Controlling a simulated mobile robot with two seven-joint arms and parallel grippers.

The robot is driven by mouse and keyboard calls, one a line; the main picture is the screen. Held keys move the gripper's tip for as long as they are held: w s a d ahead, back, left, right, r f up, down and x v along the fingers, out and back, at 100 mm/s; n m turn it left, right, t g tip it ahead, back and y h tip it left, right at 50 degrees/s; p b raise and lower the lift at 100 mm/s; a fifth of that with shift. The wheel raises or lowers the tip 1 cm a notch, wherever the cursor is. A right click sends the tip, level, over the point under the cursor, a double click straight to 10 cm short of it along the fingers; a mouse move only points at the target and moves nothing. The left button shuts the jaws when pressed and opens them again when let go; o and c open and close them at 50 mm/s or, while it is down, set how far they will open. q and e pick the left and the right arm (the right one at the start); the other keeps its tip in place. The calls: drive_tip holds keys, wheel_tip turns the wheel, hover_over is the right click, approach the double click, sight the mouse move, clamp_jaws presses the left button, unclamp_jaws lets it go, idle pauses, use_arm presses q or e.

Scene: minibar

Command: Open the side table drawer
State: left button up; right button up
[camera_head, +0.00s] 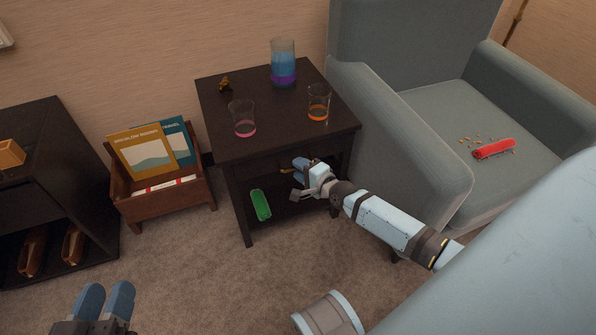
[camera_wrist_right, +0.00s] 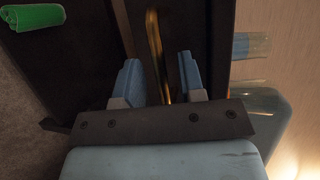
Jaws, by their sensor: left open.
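The dark side table (camera_head: 281,113) stands left of the armchair. Its drawer front lies under the top's near edge, partly hidden by my right gripper, and looks closed. A brass handle (camera_head: 286,170) shows beside the fingers; it also shows in the right wrist view (camera_wrist_right: 154,45). My right gripper (camera_head: 299,171) is at the drawer front. In the wrist view its blue fingers (camera_wrist_right: 161,75) are spread apart on either side of the handle, with gaps visible. My left gripper (camera_head: 106,300) is open and empty, low at the left, away from the table.
Two glasses (camera_head: 243,119) (camera_head: 318,104), a blue-purple carafe (camera_head: 284,66) and a small brown item (camera_head: 224,84) stand on the tabletop. A magazine rack (camera_head: 166,207) is at left, the armchair (camera_head: 412,151) at right.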

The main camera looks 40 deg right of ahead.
drive_tip(key=shift+w+a+f, duration=0.1)
drive_tip(key=shift+w+a, duration=0.05)
drive_tip(key=shift+w, duration=0.4)
clamp_jaws()
